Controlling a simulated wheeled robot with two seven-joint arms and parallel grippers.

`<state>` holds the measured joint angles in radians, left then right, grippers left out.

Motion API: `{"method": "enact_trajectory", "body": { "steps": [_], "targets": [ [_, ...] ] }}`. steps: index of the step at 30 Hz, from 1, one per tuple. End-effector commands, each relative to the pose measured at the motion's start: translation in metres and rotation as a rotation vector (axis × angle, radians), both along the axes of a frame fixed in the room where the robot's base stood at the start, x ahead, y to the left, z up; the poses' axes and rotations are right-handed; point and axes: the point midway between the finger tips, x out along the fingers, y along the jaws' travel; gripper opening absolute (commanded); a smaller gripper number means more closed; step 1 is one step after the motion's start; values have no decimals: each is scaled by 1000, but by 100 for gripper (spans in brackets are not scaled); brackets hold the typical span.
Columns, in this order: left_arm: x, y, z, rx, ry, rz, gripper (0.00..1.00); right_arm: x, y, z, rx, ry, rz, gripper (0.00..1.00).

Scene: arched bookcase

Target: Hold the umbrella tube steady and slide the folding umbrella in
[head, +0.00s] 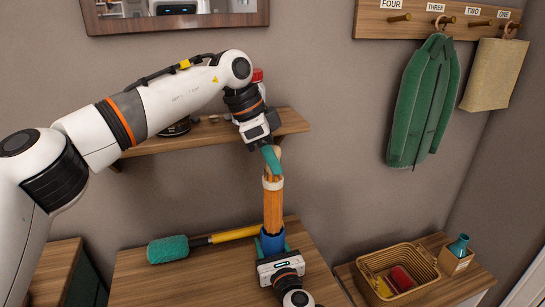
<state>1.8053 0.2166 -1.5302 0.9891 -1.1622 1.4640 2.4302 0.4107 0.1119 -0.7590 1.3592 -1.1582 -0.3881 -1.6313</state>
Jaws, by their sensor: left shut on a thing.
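The folding umbrella (273,207) is an orange, upright roll with a pale band near its top and a light wooden handle end. My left gripper (273,158), with teal fingers, is shut on that handle end from above. The umbrella tube (272,241) is blue and stands on the wooden cabinet top. The umbrella's lower end meets the tube's mouth; how deep it sits inside is hard to tell. My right gripper (272,250) comes from the front, low down, with its teal fingers around the tube. Whether they press on it does not show clearly.
A teal duster (168,249) with a yellow and black handle lies on the cabinet top (190,285), left of the tube. A wall shelf (210,136) is behind my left arm. A wicker basket (430,273) stands at the right. A green jacket (424,105) hangs on pegs.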

Motion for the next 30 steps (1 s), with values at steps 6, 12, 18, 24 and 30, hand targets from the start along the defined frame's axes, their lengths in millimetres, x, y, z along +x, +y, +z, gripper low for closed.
{"method": "enact_trajectory", "body": {
  "steps": [6,12,18,24,30],
  "targets": [
    [0,0,0,-1,0,0,0,0,0,0,0,1,0,29],
    [0,0,-5,-1,0,0,0,0,0,0,0,1,0,29],
    [0,0,-10,0,2,0,0,0,0,0,0,0,0,29],
    [-1,0,-8,3,6,-1,0,0,0,0,0,0,0,29],
    [-1,0,-3,3,5,-1,0,0,0,0,0,0,0,29]
  ]
}}
